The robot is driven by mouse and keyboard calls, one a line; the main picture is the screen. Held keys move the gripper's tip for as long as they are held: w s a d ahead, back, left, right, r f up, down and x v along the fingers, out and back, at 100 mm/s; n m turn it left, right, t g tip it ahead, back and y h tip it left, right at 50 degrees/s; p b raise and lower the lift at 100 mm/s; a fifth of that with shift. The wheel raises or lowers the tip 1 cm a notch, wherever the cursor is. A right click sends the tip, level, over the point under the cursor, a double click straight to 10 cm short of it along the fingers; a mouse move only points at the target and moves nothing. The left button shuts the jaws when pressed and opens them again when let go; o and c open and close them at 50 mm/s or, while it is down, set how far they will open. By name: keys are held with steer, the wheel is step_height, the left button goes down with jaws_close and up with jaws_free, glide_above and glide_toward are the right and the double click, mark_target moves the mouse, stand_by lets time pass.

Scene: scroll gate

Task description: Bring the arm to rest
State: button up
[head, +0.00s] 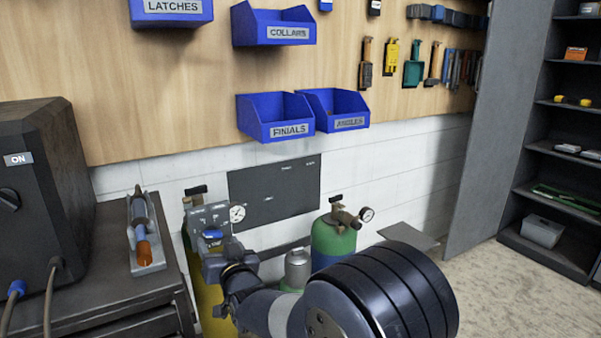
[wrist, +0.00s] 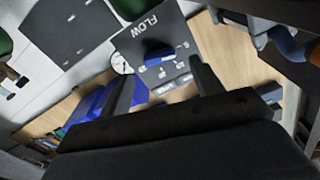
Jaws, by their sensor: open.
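My arm (head: 375,295) reaches in from the lower right of the head view. My gripper (head: 213,258) is at its far end, in front of a grey flow panel (head: 208,215) at the yellow cylinder. In the wrist view my gripper (wrist: 162,80) shows two dark fingers spread apart with nothing held between them. The panel, marked FLOW (wrist: 148,35), lies just past the fingertips. Its small blue part (wrist: 158,55) shows in the gap between the fingers, apart from both in that view. The exact distance to the panel cannot be told.
A yellow cylinder (head: 208,300) and a green cylinder (head: 333,243) with a gauge stand near the arm. A dark cabinet (head: 120,265) with a soldering-iron-like tool is at left. Blue bins (head: 275,118) hang above. Open floor (head: 500,285) lies at right, before shelves.

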mark_target(214, 237)
steer(key=x, duration=0.6)
steer(key=shift+w+a+p, duration=0.1)
steer(key=shift+a+p, duration=0.05)
steer(key=shift+p, duration=0.25)
steer(key=shift+f+b, duration=0.15)
steer(key=shift+b, duration=0.15)
